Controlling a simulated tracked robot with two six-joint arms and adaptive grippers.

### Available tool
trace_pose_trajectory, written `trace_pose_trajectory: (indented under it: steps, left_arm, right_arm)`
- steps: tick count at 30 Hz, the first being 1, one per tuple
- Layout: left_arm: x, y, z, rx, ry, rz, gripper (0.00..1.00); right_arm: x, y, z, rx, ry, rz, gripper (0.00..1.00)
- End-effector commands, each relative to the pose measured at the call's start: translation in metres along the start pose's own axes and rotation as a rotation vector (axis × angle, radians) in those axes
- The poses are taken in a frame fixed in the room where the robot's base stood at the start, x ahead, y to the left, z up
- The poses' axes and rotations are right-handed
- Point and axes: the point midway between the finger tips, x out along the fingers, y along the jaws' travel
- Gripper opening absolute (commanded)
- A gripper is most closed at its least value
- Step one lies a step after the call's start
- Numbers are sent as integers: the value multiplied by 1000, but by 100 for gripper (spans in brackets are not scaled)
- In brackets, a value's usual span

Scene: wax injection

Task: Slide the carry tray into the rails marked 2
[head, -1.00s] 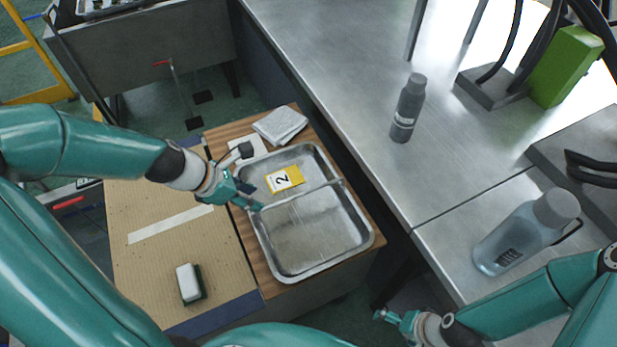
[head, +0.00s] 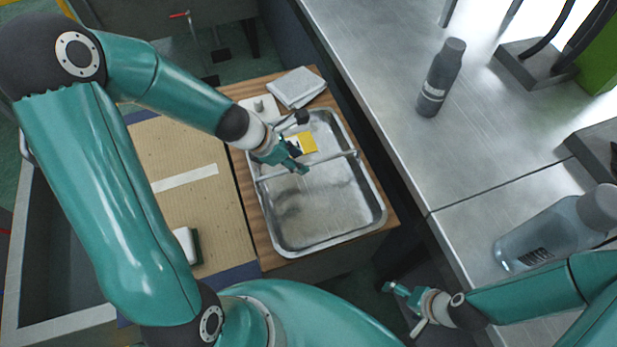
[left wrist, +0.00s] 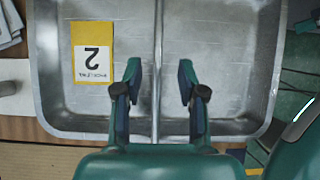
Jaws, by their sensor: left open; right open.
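The carry tray (head: 335,208) is a shallow metal pan with rounded corners. A thin bar (head: 338,156) crosses its middle. A yellow and white card marked 2 (left wrist: 92,52) lies in one half; it is partly covered by my left gripper in the head view. My left gripper (head: 299,164) is open and empty over the tray at the bar. In the left wrist view its fingers (left wrist: 158,70) stand on either side of the bar, apart from it. My right gripper (head: 388,289) is open and empty, low in front of the metal bench. I see no rails marked 2.
The tray sits on a wooden-topped stand (head: 259,222). A folded cloth (head: 297,88) lies behind it. A grey bottle (head: 440,78) and a clear bottle (head: 552,232) are on the metal bench (head: 395,130) to the right. A block-shaped brush (head: 187,245) lies on the brown mat.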

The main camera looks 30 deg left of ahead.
Motion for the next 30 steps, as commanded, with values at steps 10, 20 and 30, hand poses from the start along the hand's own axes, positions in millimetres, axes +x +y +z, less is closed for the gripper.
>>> trace_pose_trajectory:
  steps: [10,20,30]
  left_arm:
    - [41,2,4,4,0,-3,40]
    - [53,2,7,4,0,-1,40]
    - [54,2,7,5,0,-2,0]
  right_arm:
    - [18,7,-1,0,1,0,100]
    - [23,8,-1,0,1,0,100]
    - [23,8,-1,0,1,0,100]
